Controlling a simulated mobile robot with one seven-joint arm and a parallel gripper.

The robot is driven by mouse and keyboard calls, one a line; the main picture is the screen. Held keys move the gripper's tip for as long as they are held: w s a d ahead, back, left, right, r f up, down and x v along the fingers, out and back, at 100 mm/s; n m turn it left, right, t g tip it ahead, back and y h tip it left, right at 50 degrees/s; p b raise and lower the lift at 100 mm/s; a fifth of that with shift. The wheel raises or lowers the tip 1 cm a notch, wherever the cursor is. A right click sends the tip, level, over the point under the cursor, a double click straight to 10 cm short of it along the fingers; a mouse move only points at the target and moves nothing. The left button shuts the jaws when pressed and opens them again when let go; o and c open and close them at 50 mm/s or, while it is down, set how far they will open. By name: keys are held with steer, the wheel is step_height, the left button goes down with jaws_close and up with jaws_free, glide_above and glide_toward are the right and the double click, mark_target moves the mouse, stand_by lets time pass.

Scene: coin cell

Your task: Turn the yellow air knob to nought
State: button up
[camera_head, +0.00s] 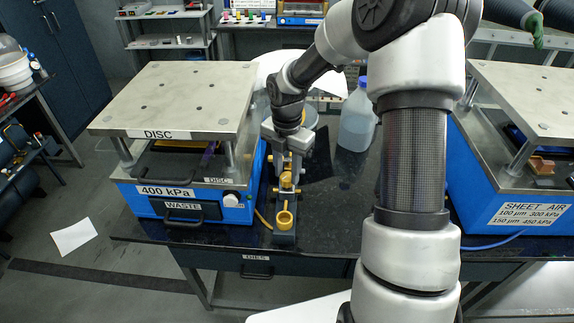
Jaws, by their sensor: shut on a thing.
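The yellow air knob (286,180) is on a narrow grey unit beside the left blue press, near the bench's front. My gripper (288,168) points down at it from above, and its fingers are shut on the knob. The fingers hide part of the knob, and its pointer or scale cannot be read. A second yellow part, round and cup-like (284,221), sits lower and nearer on the same unit.
The left blue press (231,212), labelled DISC and 400 kPa, stands close left of my gripper. A clear bottle with a blue cap (357,122) stands to the right behind. A SHEET AIR press (520,205) is far right. The black bench top (335,215) is bare in front.

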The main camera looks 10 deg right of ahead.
steer(key=n, duration=0.3)
steer(key=shift+n+p, duration=0.3)
steer(key=shift+n, duration=0.1)
steer(key=n, duration=0.4)
stand_by(0.4)
steer(key=o, duration=1)
steer(key=shift+o, duration=0.2)
